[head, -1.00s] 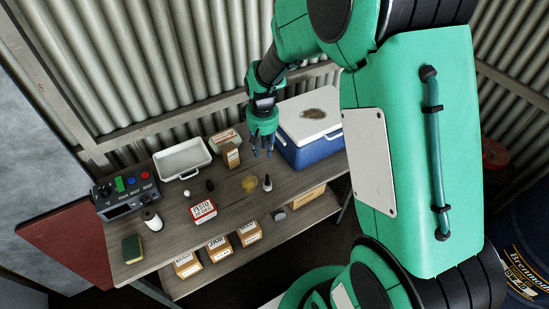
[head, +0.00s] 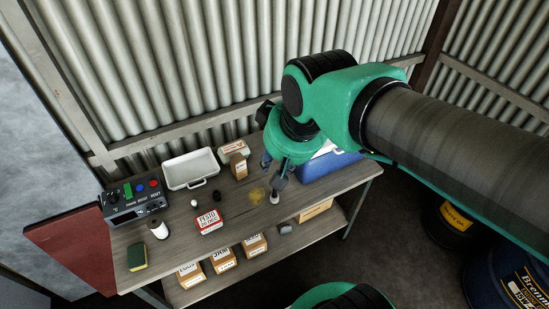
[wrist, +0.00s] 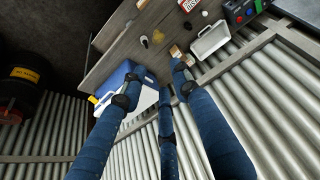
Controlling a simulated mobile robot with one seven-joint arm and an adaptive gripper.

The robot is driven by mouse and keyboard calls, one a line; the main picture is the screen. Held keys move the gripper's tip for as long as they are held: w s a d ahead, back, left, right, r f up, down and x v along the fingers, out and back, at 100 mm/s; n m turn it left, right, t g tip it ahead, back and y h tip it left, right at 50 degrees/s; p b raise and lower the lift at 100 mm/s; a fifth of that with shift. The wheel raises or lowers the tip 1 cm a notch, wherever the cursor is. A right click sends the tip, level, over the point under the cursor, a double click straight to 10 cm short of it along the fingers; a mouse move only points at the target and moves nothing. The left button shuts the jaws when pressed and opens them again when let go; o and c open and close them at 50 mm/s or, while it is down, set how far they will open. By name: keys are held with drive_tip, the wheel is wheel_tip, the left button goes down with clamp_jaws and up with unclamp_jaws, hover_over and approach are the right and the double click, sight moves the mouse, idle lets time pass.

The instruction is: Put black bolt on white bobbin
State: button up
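The likely black bolt is a small dark piece (head: 216,196) standing on the workbench beside a red and white box; its shape is too small to make out. It also shows in the wrist view (wrist: 188,26).
The workbench (head: 243,210) also bears a white tray (head: 190,169), a control box (head: 134,203), a sponge (head: 137,257), a red and white box (head: 209,221), a small white ball (head: 194,203) and a blue cooler (head: 330,170). A dark-topped small bottle (head: 274,198) stands near my fingers.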

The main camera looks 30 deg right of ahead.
drive_tip(key=shift+t, duration=0.3)
drive_tip(key=s, duration=0.3)
drive_tip(key=s+a+r, duration=0.1)
drive_tip(key=shift+s, duration=0.3)
wheel_tip(320, 180, down, 2)
drive_tip(key=b, duration=0.2)
drive_tip(key=shift+f+b, duration=0.25)
drive_tip(key=shift+b, duration=0.05)
